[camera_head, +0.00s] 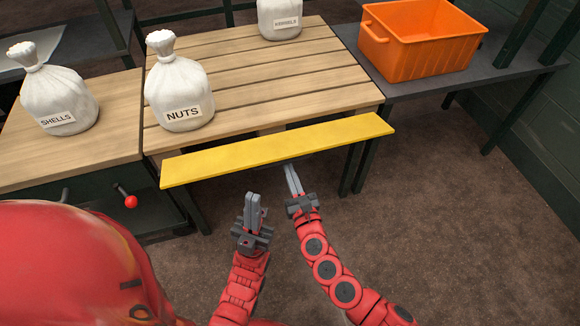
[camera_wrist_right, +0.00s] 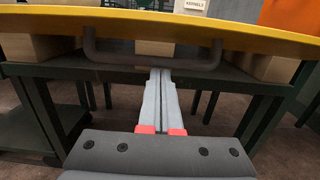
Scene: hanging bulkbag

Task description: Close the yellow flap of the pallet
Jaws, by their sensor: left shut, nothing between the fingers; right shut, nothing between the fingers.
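The yellow flap (camera_head: 280,150) runs along the front edge of the wooden slatted pallet (camera_head: 250,84), and its broad face shows from above. In the right wrist view the flap (camera_wrist_right: 250,38) crosses the top, with a dark handle (camera_wrist_right: 153,60) below it. My right gripper (camera_head: 291,172) is shut and empty, its fingertips near the flap's front edge, right of its middle. In the right wrist view its fingers (camera_wrist_right: 160,85) point toward the handle's span; I cannot tell whether they touch it. My left gripper (camera_head: 253,203) is shut and empty, below and in front of the flap.
Sacks marked NUTS (camera_head: 179,85) and KERNELS (camera_head: 280,18) stand on the pallet. A SHELLS sack (camera_head: 58,92) stands on the left wooden top. An orange crate (camera_head: 420,42) sits on the dark table at right. A red knob (camera_head: 131,201) is at left. Floor at right front is clear.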

